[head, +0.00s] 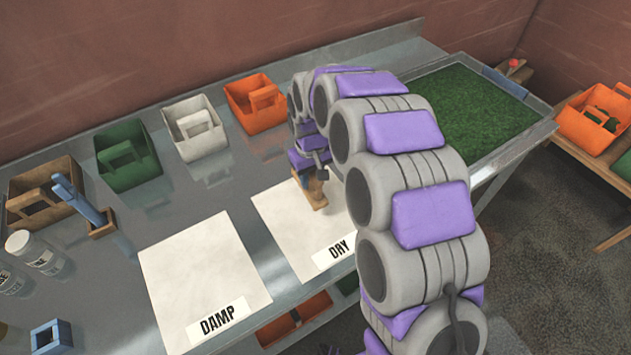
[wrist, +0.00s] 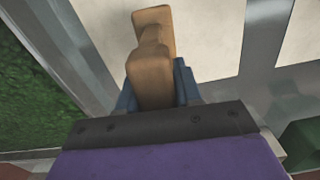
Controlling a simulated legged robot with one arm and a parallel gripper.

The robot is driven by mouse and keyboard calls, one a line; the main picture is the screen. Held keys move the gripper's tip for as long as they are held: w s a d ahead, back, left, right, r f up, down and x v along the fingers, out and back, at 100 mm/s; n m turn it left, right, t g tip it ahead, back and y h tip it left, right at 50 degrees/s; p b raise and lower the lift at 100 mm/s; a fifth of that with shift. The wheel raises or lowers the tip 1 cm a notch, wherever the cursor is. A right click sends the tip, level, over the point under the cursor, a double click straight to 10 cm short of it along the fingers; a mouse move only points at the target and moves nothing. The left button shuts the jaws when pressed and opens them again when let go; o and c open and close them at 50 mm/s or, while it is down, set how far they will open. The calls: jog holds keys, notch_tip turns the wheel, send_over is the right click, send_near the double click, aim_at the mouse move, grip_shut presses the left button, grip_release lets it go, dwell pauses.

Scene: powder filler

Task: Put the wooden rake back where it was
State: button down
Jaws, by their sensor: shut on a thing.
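My gripper (head: 312,168) is at the end of the arm, over the sheet marked DRY (head: 280,215). In the wrist view, the blue fingers of my gripper (wrist: 156,90) are shut on the wooden rake (wrist: 152,48), a tan piece with an upright handle and a wider block at its far end. In the head view, the wooden rake (head: 318,196) shows below the gripper, over the DRY sheet. I cannot tell whether it touches the sheet. My arm hides part of the sheet.
Orange (head: 245,108), white (head: 195,150) and green (head: 115,170) bins line the back of the metal table. A wooden bin (head: 30,205) and a blue-handled tool (head: 85,207) stand left. The DAMP sheet (head: 200,270) is bare. A green-lined tray (head: 470,115) lies right.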

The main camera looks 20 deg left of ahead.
jog(key=f, duration=0.1)
jog(key=w+f, duration=0.1)
jog(key=f, duration=0.1)
jog(key=shift+w+a+f, duration=0.1)
jog(key=shift+w+a, duration=0.05)
jog(key=shift+a, duration=0.25)
jog(key=shift+f+b, duration=0.25)
jog(key=shift+b, duration=0.05)
jog(key=shift+d+r, duration=0.1)
jog(key=shift+d, duration=0.7)
jog(key=c, duration=1.2)
grip_release()
jog(key=shift+a, duration=0.15)
jog(key=o, duration=0.4)
jog(key=shift+a+f, duration=0.2)
jog(key=shift+a, duration=0.35)
jog(key=shift+o, duration=0.2)
jog(key=shift+d+b, duration=0.45)
jog(key=shift+d, duration=0.05)
jog(key=r+p, duration=0.1)
jog(key=r, duration=0.4)
jog(key=r+p, duration=0.1)
jog(key=r, duration=0.5)
jog(key=r+p, duration=0.2)
jog(key=r, duration=0.3)
jog(key=shift+a+r, duration=0.25)
jog(key=shift+r, duration=0.1)
jog(key=shift+a+r, duration=0.15)
jog(key=shift+r, duration=0.25)
